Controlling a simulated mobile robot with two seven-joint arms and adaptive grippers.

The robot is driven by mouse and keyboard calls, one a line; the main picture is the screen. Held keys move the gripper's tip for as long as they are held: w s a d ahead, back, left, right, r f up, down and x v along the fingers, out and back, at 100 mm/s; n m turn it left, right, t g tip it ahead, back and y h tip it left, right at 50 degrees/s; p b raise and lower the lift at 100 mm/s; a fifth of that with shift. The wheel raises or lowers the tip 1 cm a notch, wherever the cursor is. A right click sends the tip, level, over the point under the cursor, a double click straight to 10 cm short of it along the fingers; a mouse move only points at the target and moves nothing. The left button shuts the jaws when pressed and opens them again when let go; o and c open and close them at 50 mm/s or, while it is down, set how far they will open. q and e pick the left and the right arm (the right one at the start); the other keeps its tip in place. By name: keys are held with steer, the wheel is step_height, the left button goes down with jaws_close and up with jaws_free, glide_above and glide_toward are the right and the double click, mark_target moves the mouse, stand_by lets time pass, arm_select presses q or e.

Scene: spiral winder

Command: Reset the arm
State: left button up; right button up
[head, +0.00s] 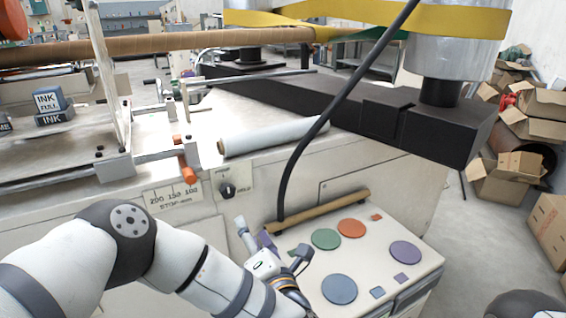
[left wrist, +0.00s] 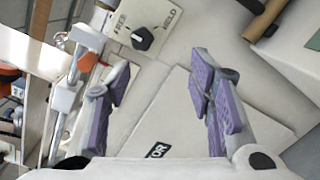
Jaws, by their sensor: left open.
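My left arm comes in from the lower left in the head view. Its gripper (head: 270,240) is in front of the machine's front face, below the dial knob (head: 228,190) and beside the control box with coloured buttons. In the left wrist view the gripper (left wrist: 160,84) is open, its purple-padded fingers apart with nothing between them. Beyond the fingers are a pale machine panel (left wrist: 168,110) with partly hidden dark lettering and the black knob (left wrist: 143,38). My right gripper is not in view.
The control box (head: 395,280) has several coloured round buttons and stands close right of the gripper. A black cable (head: 300,150) slants down behind it. A white roll (head: 272,135) and an orange-handled lever (head: 186,165) are above. Cardboard boxes (head: 510,178) stand at the right; floor is bare before them.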

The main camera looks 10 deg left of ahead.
arm_select(q)
steer(key=s+d+f+m+g+h+p, duration=0.2)
steer(key=s+d+f+m+h+p, duration=0.15)
steer(key=s+f+m+h, duration=0.75)
steer(key=s+a+f+m+g+y+p, duration=0.1)
steer(key=s+a+f+m+g+p, duration=0.2)
steer(key=s+m+g, duration=0.65)
steer(key=s+a+r+m+g, duration=0.1)
steer(key=s+a+m+g, duration=0.1)
steer(key=s, duration=0.8)
steer(key=s+a+r+m+g+y+p, duration=0.1)
steer(key=s+a+m, duration=0.3)
steer(key=s, duration=0.5)
steer(key=s+a+r+m+g, duration=0.1)
steer(key=s+a+m+g, duration=0.2)
steer(key=s, duration=0.7)
steer(key=shift+s+a+r, duration=0.2)
steer(key=shift+s+a, duration=0.15)
steer(key=shift+a, duration=0.75)
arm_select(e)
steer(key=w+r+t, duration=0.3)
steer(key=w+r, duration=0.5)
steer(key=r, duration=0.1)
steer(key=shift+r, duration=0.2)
